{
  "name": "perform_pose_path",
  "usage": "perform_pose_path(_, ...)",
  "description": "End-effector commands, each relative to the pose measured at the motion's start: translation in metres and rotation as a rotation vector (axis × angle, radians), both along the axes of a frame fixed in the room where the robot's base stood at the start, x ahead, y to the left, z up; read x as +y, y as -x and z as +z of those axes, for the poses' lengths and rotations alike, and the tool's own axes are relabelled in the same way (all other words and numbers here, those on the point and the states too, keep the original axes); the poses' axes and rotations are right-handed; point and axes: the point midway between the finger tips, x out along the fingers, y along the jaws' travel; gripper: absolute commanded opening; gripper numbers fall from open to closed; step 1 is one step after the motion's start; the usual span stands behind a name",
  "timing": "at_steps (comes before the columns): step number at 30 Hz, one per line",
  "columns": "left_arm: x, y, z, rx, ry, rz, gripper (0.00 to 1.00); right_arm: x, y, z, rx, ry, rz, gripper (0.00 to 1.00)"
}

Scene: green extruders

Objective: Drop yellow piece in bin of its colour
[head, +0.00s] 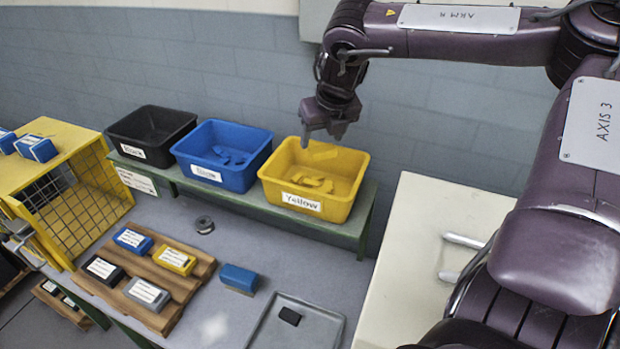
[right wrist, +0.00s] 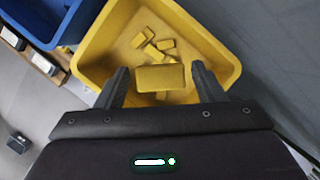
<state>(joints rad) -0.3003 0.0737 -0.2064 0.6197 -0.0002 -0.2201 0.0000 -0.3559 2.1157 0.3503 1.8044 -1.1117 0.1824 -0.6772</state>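My right gripper (head: 322,136) is above the yellow bin (head: 337,208), pointing down. In the right wrist view its two fingers (right wrist: 161,84) stand apart, with a yellow piece (right wrist: 160,77) between or just below them. Narrow gaps show on both sides of the piece, so it looks free of the fingers and in the air over the bin. The yellow bin (right wrist: 222,53) holds several smaller-looking yellow pieces (right wrist: 158,46) on its floor. Its front label reads "Yellow". My left gripper is not in view.
A blue bin (head: 240,178) with blue pieces and a black bin (head: 140,140) stand left of the yellow one on a green shelf (head: 348,230). A wooden pallet (head: 122,292) with labelled boxes and a grey tray (head: 325,312) are in front. A wall is close behind.

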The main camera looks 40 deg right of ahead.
Motion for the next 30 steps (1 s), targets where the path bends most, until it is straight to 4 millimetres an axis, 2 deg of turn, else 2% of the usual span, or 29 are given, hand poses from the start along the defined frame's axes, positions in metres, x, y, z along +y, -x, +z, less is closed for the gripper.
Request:
perform_pose_path(1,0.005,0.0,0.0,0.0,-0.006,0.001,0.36,0.0,0.0,0.0,0.0,0.0,0.0,0.69)
perform_pose_path(3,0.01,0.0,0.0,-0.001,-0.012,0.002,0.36,0.0,0.0,0.0,0.0,0.0,0.0,0.79)
perform_pose_path(14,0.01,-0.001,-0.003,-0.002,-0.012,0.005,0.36,0.001,0.001,0.004,-0.002,0.0,0.0,0.79)
perform_pose_path(24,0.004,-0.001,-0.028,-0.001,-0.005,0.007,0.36,0.006,0.02,0.051,-0.006,0.002,0.0,0.79)
perform_pose_path(30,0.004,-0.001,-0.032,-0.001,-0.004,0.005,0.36,0.008,0.028,0.069,-0.002,0.0,-0.001,0.79)
